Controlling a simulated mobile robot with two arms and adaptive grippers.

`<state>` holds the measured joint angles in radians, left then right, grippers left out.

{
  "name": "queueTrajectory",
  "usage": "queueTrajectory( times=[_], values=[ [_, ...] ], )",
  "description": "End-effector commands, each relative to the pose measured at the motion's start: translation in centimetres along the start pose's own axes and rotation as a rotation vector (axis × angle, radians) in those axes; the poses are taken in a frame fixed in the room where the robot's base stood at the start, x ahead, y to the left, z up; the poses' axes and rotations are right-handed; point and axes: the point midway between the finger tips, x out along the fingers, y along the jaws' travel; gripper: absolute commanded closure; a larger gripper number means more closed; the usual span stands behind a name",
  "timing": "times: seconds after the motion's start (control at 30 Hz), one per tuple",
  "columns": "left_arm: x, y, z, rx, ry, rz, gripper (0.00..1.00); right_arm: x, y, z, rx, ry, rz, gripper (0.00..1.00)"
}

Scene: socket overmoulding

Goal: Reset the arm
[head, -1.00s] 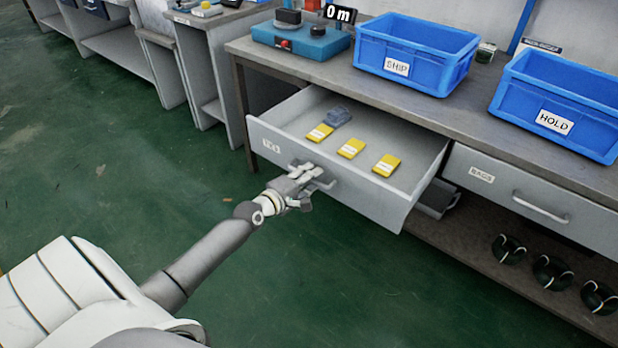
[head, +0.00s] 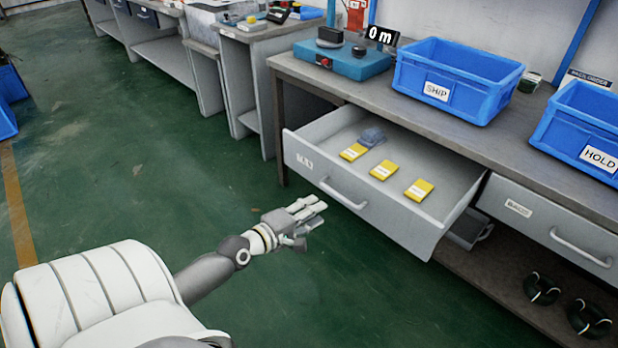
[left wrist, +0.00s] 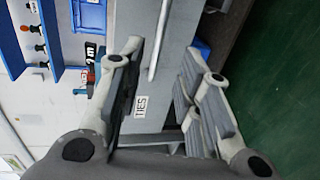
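My left gripper (head: 309,218) is in the head view, in front of and apart from the handle (head: 343,194) of the open drawer (head: 400,230). In the left wrist view its fingers (left wrist: 165,95) are spread with nothing between them, and the drawer front with the label "TIES" (left wrist: 140,105) shows behind. The handle also shows in the left wrist view (left wrist: 160,40). The drawer is pulled out and holds several yellow packs (head: 384,170) and a grey-blue item (head: 371,137). My right gripper is not in view.
On the bench (head: 470,140) stand a blue bin "SHIP" (head: 480,85), a blue bin "HOLD" (head: 590,130) and a teal device (head: 345,62). A shut drawer "BAGS" (head: 530,222) is to the right. Black rings (head: 588,318) lie on the lower shelf.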

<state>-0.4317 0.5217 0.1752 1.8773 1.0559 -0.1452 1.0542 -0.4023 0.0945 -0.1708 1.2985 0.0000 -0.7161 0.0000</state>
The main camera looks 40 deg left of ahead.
Motion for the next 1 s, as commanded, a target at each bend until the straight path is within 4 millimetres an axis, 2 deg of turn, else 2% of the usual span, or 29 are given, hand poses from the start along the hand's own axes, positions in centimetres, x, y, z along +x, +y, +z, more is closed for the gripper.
queueTrajectory(
  times=[0.2, 0.77, 0.87, 0.97, 1.0],
  values=[
    [-0.7, 0.1, 0.0, 0.001, 0.000, 0.000, 0.68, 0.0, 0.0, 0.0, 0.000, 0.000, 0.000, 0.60],
    [-0.7, -0.2, 0.0, 0.006, 0.000, -0.005, 0.68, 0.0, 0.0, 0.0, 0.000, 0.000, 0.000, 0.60],
    [-0.7, -2.4, 0.5, 0.059, -0.004, -0.052, 0.68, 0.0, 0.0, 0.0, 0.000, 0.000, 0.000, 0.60],
    [-0.9, -7.4, 1.6, 0.191, -0.023, -0.159, 0.68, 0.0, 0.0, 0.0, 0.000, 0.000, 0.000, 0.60],
    [-1.1, -10.0, 2.3, 0.261, -0.041, -0.217, 0.68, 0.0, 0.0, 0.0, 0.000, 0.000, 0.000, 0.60]
  ],
)
